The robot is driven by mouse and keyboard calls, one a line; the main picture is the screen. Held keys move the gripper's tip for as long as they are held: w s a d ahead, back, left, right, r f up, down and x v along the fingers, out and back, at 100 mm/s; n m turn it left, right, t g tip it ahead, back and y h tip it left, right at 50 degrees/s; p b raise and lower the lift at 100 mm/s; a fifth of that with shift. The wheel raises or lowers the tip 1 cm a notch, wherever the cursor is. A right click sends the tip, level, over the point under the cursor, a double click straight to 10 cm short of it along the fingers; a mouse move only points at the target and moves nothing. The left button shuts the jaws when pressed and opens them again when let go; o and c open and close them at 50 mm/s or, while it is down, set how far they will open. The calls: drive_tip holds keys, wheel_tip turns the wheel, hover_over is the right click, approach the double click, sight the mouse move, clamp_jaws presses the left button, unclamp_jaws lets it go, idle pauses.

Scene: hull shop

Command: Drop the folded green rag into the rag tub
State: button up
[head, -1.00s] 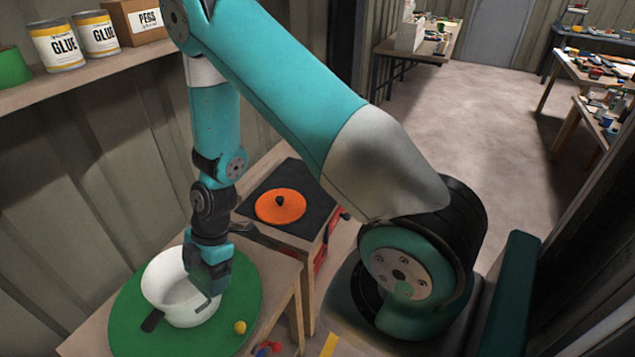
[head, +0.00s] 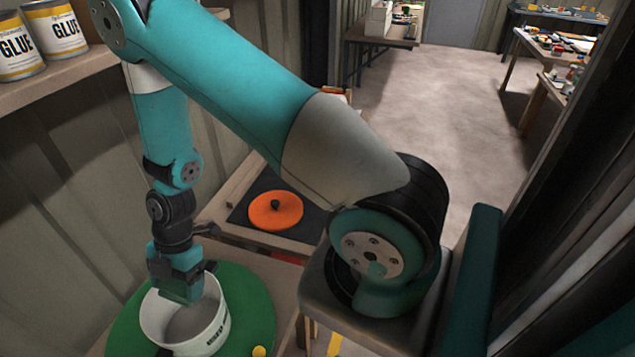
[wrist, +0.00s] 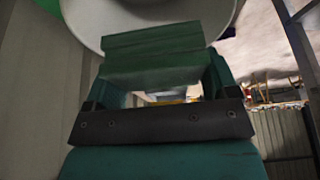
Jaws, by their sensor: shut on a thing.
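The white tub (head: 205,337) stands upright on a round green mat (head: 244,302) at the lower left of the head view, with small lettering on its side. My gripper (head: 181,293) points down over its open top, fingertips around rim level. In the wrist view my gripper (wrist: 155,75) is shut on the folded green rag (wrist: 152,45), a flat green block between the two fingers. The tub's pale rim (wrist: 85,18) shows behind the rag there. In the head view the rag is hard to tell from the teal fingers. The tub's bottom is partly hidden.
A yellow ball (head: 259,351) lies on the mat near the tub. An orange disc (head: 275,210) with a dark knob sits on a black square beyond. Glue cans (head: 55,30) stand on the left wall shelf. Open floor (head: 440,100) lies at the back right.

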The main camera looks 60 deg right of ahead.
drive_tip(key=shift+f+b, duration=1.05)
drive_tip(key=shift+f, duration=0.95)
drive_tip(key=o, duration=0.8)
drive_tip(key=b+v, duration=0.2)
drive_tip(key=v, duration=1.5)
drive_tip(key=shift+d+r, duration=0.1)
drive_tip(key=shift+r, duration=0.15)
drive_tip(key=shift+s, duration=0.1)
drive_tip(key=s+a+r+m, duration=0.3)
drive_tip(key=s+r+m, duration=0.1)
drive_tip(key=s, duration=0.2)
drive_tip(key=s+a+r+m, duration=0.4)
drive_tip(key=s+r, duration=0.1)
drive_tip(key=s, duration=0.2)
drive_tip(key=s+a+r+m+t, duration=0.1)
drive_tip(key=s+a+r+m, duration=0.2)
drive_tip(key=s+r+m, duration=0.1)
drive_tip(key=shift+s+a+r+m, duration=0.15)
drive_tip(key=shift+s+m, duration=0.1)
drive_tip(key=shift+s, duration=0.35)
drive_tip(key=shift+s+a+r+m, duration=0.1)
drive_tip(key=shift+s+a+m, duration=0.15)
drive_tip(key=shift+s, duration=0.3)
